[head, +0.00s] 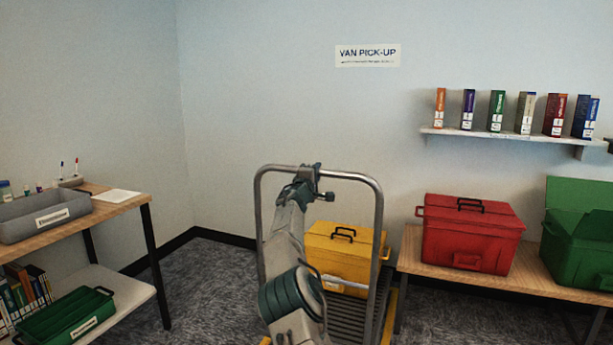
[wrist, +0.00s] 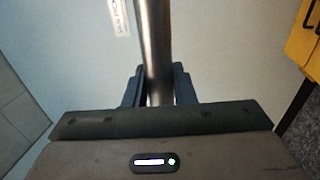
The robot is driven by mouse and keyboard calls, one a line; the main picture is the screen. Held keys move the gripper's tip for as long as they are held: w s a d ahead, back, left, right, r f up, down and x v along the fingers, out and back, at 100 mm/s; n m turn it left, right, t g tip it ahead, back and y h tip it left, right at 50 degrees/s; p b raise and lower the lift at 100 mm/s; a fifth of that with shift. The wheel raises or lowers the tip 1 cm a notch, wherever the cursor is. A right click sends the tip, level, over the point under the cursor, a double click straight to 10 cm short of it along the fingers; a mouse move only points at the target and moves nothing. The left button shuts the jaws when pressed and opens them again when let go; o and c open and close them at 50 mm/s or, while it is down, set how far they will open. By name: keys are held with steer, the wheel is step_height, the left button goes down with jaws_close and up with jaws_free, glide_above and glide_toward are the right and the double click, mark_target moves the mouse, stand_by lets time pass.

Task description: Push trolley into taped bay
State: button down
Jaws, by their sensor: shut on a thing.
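The trolley has a tall grey metal push handle (head: 378,235) and a dark ribbed deck (head: 352,308). A yellow lidded box (head: 345,255) with a black handle stands on the deck. My gripper (head: 309,176) is shut on the top bar of the trolley handle, near its middle. In the wrist view the grey bar (wrist: 154,45) runs between the two dark fingers of my gripper (wrist: 158,88). My arm hides part of the deck and floor, so I cannot tell the bay's full outline.
A wooden bench (head: 412,262) at the right carries a red box (head: 470,235) and an open green box (head: 580,245). A table (head: 115,205) with a grey bin (head: 45,218) stands at the left. Grey carpet (head: 205,275) lies clear between table and trolley. A "VAN PICK-UP" sign (head: 367,55) hangs behind.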

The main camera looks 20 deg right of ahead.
steer(key=shift+w+d+f, duration=0.15)
steer(key=shift+w+d, duration=0.1)
steer(key=shift+d, duration=0.5)
steer(key=shift+r, duration=0.25)
steer(key=c, duration=1.3)
jaws_free()
steer(key=shift+w+d+f, duration=0.1)
steer(key=shift+d, duration=0.1)
steer(key=shift+o, duration=0.2)
steer(key=shift+d, duration=0.2)
steer(key=shift+w+a, duration=0.15)
steer(key=shift+a, duration=0.35)
steer(key=shift+s+a+f+b, duration=0.3)
steer(key=shift+a+b, duration=0.15)
steer(key=shift+b, duration=0.25)
steer(key=b+v, duration=0.8)
steer(key=v, duration=0.4)
steer(key=shift+s, duration=0.35)
